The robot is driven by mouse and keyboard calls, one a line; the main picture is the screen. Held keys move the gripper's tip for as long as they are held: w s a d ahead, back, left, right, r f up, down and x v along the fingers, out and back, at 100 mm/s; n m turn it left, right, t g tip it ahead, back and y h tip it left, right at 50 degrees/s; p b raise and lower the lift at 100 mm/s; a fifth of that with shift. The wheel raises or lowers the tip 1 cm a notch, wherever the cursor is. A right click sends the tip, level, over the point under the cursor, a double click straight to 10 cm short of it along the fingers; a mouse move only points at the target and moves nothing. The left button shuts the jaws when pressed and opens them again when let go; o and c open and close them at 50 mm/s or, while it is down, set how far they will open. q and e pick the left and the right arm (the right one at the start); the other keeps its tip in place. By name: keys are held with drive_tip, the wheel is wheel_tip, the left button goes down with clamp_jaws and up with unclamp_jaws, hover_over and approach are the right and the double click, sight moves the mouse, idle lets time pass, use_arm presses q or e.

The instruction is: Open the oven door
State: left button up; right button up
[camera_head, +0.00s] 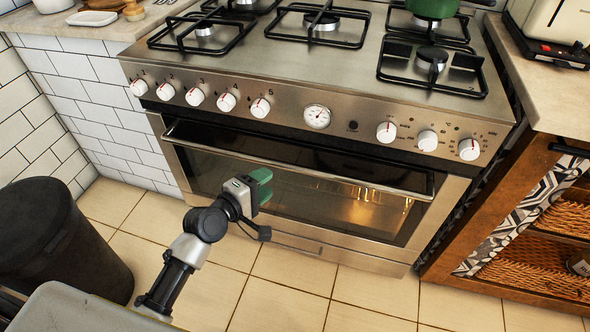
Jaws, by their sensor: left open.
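The oven (333,204) is set in a stainless steel range, and its door looks closed. A long horizontal handle bar (340,187) runs across the upper part of the door. Warm light shows behind the dark glass. My left gripper (266,186) is in front of the left half of the door, near and slightly below the handle. Its green fingers are open, and I see nothing between them. I cannot tell whether they touch the handle or the glass. My right gripper is not in view.
A dark trash bin (60,240) stands at the left. A wooden cabinet (510,215) with woven baskets stands right of the range. A green pot (432,8) sits on the cooktop's back right burner. The tiled floor (290,290) before the oven is clear.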

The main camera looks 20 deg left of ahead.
sight(287, 169)
use_arm(q)
drive_tip(key=b+x, duration=0.1)
drive_tip(key=x, duration=0.5)
drive_tip(key=shift+w+d+f, duration=0.1)
drive_tip(key=shift+w+f, duration=0.1)
drive_tip(key=shift+w, duration=0.1)
drive_tip(key=shift+b+x, duration=0.4)
drive_tip(key=shift+x, duration=0.6)
drive_tip(key=shift+w+d+f, duration=0.1)
drive_tip(key=shift+w+d, duration=0.15)
drive_tip(key=shift+w, duration=0.2)
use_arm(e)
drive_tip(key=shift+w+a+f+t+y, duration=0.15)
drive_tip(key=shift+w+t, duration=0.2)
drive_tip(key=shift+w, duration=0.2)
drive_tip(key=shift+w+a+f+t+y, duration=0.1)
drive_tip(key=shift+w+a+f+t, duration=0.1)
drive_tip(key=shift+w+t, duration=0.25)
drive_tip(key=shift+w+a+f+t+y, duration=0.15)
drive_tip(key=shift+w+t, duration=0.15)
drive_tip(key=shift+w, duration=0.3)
use_arm(q)
clamp_jaws()
